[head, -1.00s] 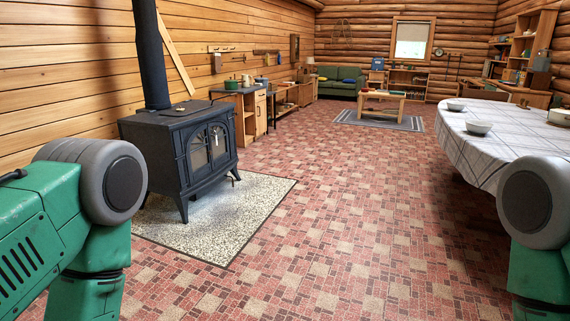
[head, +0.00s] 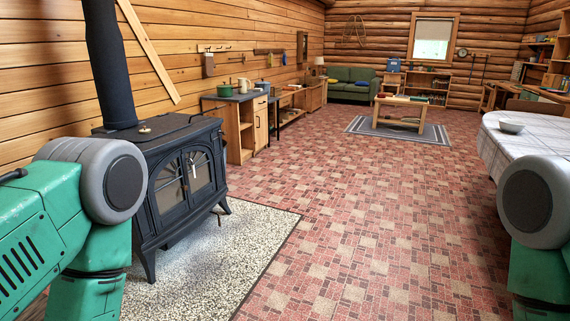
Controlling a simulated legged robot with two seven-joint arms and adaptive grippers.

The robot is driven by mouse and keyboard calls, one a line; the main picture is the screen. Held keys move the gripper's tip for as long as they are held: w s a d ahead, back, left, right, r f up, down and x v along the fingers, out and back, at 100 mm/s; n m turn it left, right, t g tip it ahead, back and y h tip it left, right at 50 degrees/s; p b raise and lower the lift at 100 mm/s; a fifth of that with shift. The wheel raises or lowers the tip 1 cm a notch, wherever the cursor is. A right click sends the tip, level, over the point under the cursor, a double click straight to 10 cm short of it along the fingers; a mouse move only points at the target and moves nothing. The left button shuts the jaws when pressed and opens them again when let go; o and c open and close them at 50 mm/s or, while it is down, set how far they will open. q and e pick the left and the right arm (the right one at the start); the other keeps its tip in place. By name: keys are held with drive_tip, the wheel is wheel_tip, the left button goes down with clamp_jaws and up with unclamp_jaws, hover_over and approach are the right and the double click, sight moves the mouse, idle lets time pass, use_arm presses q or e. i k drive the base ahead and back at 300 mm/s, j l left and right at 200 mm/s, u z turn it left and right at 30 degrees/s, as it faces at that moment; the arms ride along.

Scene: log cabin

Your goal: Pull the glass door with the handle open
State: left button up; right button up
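A black wood stove (head: 165,170) stands at the left on a speckled hearth pad, with a flue pipe rising from its top. Its front has two arched glass door panes (head: 185,181), which look closed. A light-coloured handle shows near the middle of the doors (head: 194,171). My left arm covers the stove's left part. Only the green and grey upper links of my two arms show, at the left and right edges. Neither gripper is in view.
The hearth pad (head: 238,245) lies under and before the stove. A table with a checked cloth (head: 500,140) stands at the right. A wooden counter (head: 243,125) stands behind the stove. Red patterned floor (head: 370,200) is clear between stove and table. A low table (head: 400,112) stands on a rug farther back.

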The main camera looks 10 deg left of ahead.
sight(202, 184)
drive_tip(key=i, duration=2.05)
drive_tip(key=i+u, duration=0.15)
drive_tip(key=i, duration=0.3)
drive_tip(key=i+l+u, duration=0.15)
drive_tip(key=i, duration=0.25)
drive_tip(key=i+l+u, duration=0.15)
drive_tip(key=i, duration=0.25)
drive_tip(key=i+l+u, duration=0.15)
drive_tip(key=i, duration=0.3)
drive_tip(key=i+l+u, duration=0.25)
drive_tip(key=i+u, duration=0.2)
drive_tip(key=i+l+u, duration=0.3)
drive_tip(key=l+u, duration=0.15)
drive_tip(key=i+l+u, duration=0.25)
drive_tip(key=l+u, duration=0.15)
drive_tip(key=l, duration=0.05)
